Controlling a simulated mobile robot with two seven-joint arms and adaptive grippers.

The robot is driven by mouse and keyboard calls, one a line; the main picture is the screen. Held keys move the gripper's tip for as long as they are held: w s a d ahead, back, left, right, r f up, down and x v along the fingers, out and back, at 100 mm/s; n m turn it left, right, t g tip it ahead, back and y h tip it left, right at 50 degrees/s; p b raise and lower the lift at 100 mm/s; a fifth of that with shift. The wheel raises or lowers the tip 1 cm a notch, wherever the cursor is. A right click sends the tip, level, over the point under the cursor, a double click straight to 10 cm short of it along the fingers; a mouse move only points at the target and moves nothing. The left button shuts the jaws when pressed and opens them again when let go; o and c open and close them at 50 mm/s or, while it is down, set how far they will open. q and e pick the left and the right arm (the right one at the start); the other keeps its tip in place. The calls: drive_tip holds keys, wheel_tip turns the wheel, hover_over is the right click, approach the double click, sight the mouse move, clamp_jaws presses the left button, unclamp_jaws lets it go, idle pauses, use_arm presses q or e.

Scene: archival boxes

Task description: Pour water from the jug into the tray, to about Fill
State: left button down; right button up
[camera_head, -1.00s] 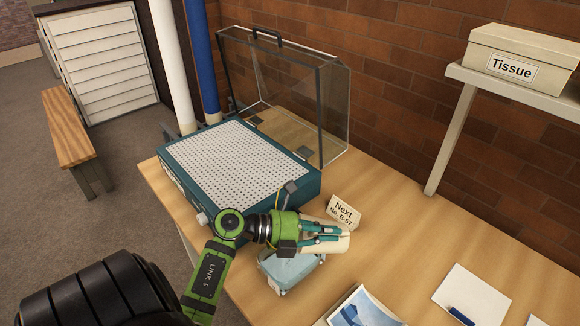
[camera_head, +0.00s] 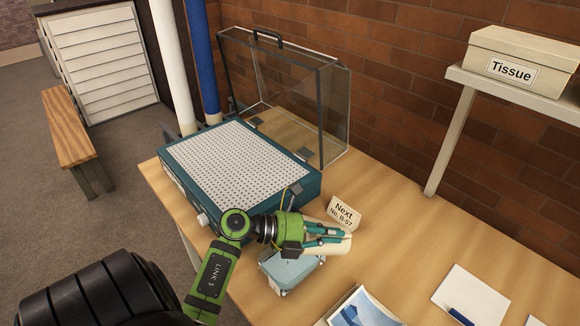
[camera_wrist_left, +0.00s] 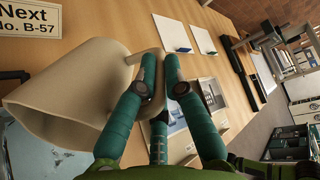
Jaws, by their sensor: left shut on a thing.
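My left gripper (camera_head: 342,236) is shut on the cream jug (camera_head: 337,246), its fingers closed at the jug's handle. In the left wrist view the jug (camera_wrist_left: 75,88) is large, with its wide end toward the lower left. It looks tilted over the pale blue tray (camera_head: 289,279), which sits on the table below. Part of the tray is hidden by the gripper and jug, and its edge also shows in the left wrist view (camera_wrist_left: 32,152). I cannot make out any water or its level. My right gripper is not in view.
A teal perforated-top unit (camera_head: 236,166) with a raised clear cover (camera_head: 335,110) stands behind the tray. A "Next No. B-57" card (camera_head: 342,213) is close behind the jug. A picture (camera_head: 362,308) and a paper with a blue item (camera_head: 472,296) lie to the right.

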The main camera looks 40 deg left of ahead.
sight(347, 234)
use_arm(q)
drive_tip(key=shift+w+d+r+g+y+p, duration=0.25)
drive_tip(key=shift+w+d+r+g+p, duration=0.15)
drive_tip(key=shift+r+p, duration=0.2)
drive_tip(key=shift+w+d+r+g+y+p, duration=0.2)
drive_tip(key=shift+w+d+r+y+p, duration=0.1)
drive_tip(key=shift+w+r+p, duration=0.25)
drive_tip(key=shift+w+d+f+g+y+p, duration=0.15)
drive_tip(key=shift+d+f+g+y+p, duration=0.1)
drive_tip(key=shift+f, duration=0.4)
drive_tip(key=shift+w+d+f+g+y+p, duration=0.1)
drive_tip(key=shift+w+f+g+y+p, duration=0.1)
drive_tip(key=shift+f, duration=0.4)
drive_tip(key=p, duration=0.3)
drive_tip(key=shift+w+d+r+g+y, duration=0.15)
drive_tip(key=shift+r+g+y, duration=0.1)
drive_tip(key=shift+y, duration=0.05)
drive_tip(key=shift+w+d+f+g+p, duration=0.15)
drive_tip(key=shift+g+p, duration=0.15)
drive_tip(key=shift+p, duration=0.2)
drive_tip(key=shift+f, duration=0.15)
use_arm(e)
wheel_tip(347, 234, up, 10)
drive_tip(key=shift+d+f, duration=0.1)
